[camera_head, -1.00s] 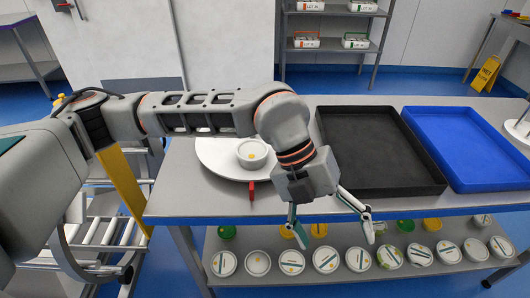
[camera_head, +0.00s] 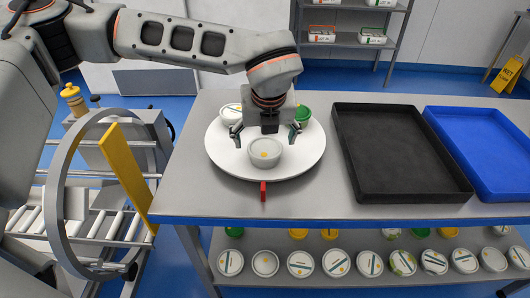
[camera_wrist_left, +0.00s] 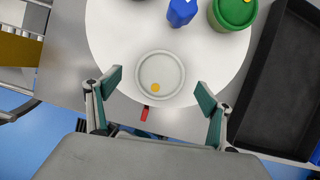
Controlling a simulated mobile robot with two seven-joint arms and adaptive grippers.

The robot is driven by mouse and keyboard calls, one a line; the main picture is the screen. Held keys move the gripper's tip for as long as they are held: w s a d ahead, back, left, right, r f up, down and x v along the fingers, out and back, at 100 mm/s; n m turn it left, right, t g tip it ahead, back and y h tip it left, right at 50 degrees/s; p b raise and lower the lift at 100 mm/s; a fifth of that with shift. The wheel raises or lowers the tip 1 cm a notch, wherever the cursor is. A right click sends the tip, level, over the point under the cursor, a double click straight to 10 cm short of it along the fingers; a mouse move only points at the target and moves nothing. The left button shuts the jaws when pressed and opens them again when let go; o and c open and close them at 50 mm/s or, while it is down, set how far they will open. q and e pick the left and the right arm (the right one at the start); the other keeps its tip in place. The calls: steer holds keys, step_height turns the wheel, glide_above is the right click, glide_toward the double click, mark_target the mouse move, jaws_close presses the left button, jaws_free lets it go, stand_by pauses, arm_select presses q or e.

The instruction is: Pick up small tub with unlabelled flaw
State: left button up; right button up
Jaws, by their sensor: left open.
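A small white tub (camera_head: 264,152) with a pale lid and an orange-yellow dot, no stripe label visible, sits on the white round turntable (camera_head: 225,158), near its front. It also shows in the left wrist view (camera_wrist_left: 160,78). My left gripper (camera_head: 266,134) is open at the tub, its fingers spread wide to either side. In the left wrist view the green-padded fingertips (camera_wrist_left: 160,86) stand left and right of the tub, apart from it. My right gripper is not in view.
A green tub (camera_head: 303,116) and another white tub (camera_head: 231,113) stand further back on the turntable; a blue object (camera_wrist_left: 181,12) shows there too. A red tab (camera_head: 263,191) sticks out in front. Black (camera_head: 399,192) and blue (camera_head: 482,180) trays lie right. Several tubs line the lower shelf.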

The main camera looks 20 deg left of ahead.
mark_target(265, 147)
arm_select(q)
steer(key=x, duration=0.4)
steer(key=shift+f, duration=0.3)
steer(key=c, duration=1.4)
steer(key=shift+o, duration=0.2)
steer(key=shift+r, duration=0.1)
